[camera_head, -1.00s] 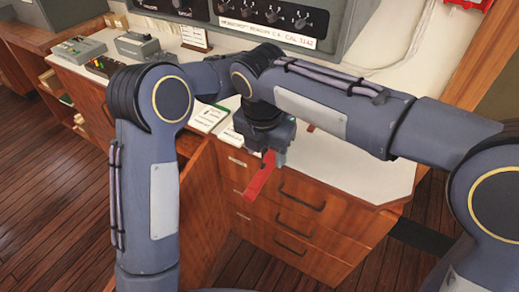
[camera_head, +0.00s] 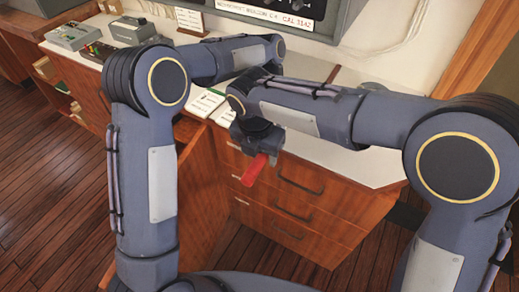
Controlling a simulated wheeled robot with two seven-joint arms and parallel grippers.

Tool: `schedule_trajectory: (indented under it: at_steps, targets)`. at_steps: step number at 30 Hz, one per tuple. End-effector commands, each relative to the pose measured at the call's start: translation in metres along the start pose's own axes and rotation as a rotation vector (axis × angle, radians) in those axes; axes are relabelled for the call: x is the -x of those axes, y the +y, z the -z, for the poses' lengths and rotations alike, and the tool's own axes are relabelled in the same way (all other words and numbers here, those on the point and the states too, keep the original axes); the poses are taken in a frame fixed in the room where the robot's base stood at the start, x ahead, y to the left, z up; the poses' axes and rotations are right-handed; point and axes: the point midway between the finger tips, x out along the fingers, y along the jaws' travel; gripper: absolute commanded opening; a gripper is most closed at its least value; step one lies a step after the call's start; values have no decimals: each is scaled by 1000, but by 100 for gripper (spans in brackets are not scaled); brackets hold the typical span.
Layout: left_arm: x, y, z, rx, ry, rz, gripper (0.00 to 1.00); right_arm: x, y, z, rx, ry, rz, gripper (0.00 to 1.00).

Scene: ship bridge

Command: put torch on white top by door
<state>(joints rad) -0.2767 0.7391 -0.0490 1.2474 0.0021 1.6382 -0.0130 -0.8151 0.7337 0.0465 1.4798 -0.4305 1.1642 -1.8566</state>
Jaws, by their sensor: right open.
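A red torch-like object (camera_head: 254,171) hangs at a slant by the fingers of my right gripper (camera_head: 266,151), in front of the wooden drawers. My right gripper points down and is open; whether its fingers touch the red object is hidden. The white top (camera_head: 375,167) runs along the wall behind my right arm, its right end near the wooden upright (camera_head: 481,50). The gripper and red object are in front of the top's front edge. My left arm reaches across the top, and its gripper is not visible.
Grey console boxes (camera_head: 75,36) stand on the top at the left, with papers or booklets (camera_head: 205,103) near its middle. A large grey instrument panel (camera_head: 332,18) stands behind. A wooden panel (camera_head: 200,190) juts out beside the drawers (camera_head: 300,200). The top's right part looks clear.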

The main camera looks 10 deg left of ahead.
Motion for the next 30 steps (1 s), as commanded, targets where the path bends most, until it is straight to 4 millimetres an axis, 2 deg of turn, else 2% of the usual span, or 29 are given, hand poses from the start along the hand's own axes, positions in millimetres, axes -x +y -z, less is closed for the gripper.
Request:
schedule_trajectory:
  at_steps: [2, 13, 14, 19, 30]
  targets:
    - [0, 0, 0, 0, 0, 0, 9, 0, 0, 0, 0, 0, 0, 47]
    - [0, 1, 0, -2, 0, -2, 9, 1, 1, 0, 1, 0, -2, 0]
    - [0, 1, 0, -2, 0, -2, 40, 1, 1, 0, 1, -1, -4, 0]
    - [0, 1, 0, -2, 0, -2, 63, 1, 1, 0, 1, -1, -4, 0]
    - [5, 0, 0, 0, 1, 0, 63, 1, 0, 0, 0, 0, -1, 0]
